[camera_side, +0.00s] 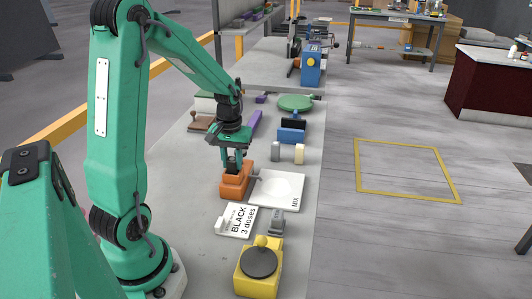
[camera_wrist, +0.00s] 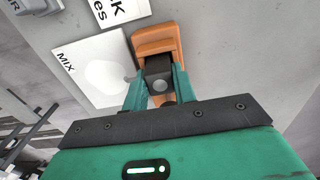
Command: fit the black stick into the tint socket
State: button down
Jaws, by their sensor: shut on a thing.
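My gripper (camera_side: 233,158) points down over an orange block-shaped holder (camera_side: 235,184), likely the tint socket. In the wrist view, my teal fingers (camera_wrist: 155,88) are closed on a dark piece (camera_wrist: 158,66), which looks like the black stick. A grey round spot shows on it. Its far end meets or overlaps the orange holder (camera_wrist: 156,36). I cannot tell how deep it sits, as the fingers hide much of it in the side view.
A white MIX card (camera_side: 277,190) lies right of the holder. A "BLACK 3 doses" card (camera_side: 237,221), a grey labelled piece (camera_side: 277,222) and a yellow unit with a dark disc (camera_side: 258,263) stand nearer.

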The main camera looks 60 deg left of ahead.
aim_at(232, 160)
jog(key=shift+f, duration=0.15)
jog(key=c, duration=1.1)
grip_release()
notch_tip(232, 160, up, 12)
jog(key=shift+r, duration=0.2)
jog(key=shift+d, duration=0.1)
jog(key=shift+s+d+r+m+t, duration=0.8)
jog(key=shift+s+d+m, duration=0.75)
jog(key=shift+d, duration=1.5)
jog(key=shift+s+d+r+m+t, duration=0.35)
jog(key=shift+s+d+m+t, duration=0.95)
jog(key=shift+d, duration=1.7)
jog(key=shift+s+d+r+m+t, duration=0.65)
jog(key=shift+s+d+m, duration=1.1)
jog(key=shift+d, duration=1.3)
